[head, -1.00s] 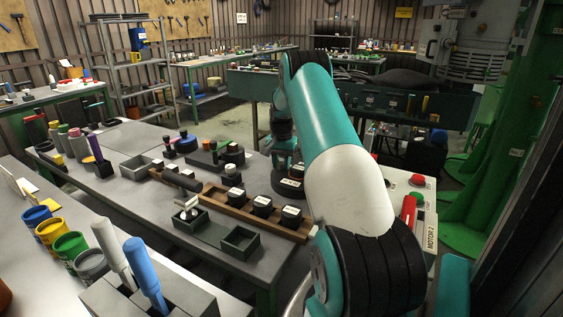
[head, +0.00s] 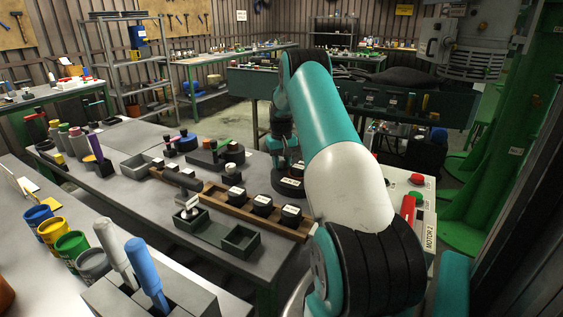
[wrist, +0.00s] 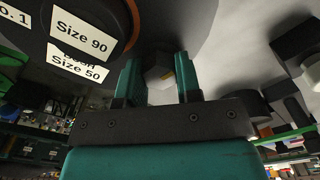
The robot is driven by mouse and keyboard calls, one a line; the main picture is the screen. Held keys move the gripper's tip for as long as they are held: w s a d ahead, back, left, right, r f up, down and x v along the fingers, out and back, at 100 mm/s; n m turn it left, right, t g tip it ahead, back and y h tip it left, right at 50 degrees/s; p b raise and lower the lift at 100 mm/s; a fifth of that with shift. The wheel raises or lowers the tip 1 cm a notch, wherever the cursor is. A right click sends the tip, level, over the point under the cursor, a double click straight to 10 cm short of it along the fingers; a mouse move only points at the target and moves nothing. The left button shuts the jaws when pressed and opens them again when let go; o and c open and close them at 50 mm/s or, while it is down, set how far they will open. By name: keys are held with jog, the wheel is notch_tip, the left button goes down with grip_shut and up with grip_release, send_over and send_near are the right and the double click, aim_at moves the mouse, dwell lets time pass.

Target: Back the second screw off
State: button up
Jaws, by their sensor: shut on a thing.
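In the wrist view my gripper (wrist: 158,78) has its two teal fingers on either side of a pale hex-shaped screw (wrist: 158,76) and is shut on it.
Labels reading Size 90 (wrist: 83,33) and Size 50 lie close left of the fingers. In the head view a wooden rack (head: 213,193) and small green trays (head: 239,240) stand on the grey table. A control box (head: 425,185) with red and green buttons stands right of my arm.

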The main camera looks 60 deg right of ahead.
aim_at(282, 162)
jog(key=shift+d+r, duration=0.1)
dwell(0.3)
jog(key=o, duration=0.6)
jog(key=shift+o, duration=0.2)
notch_tip(282, 162, up, 17)
jog(key=b, duration=0.1)
jog(key=shift+r, duration=0.15)
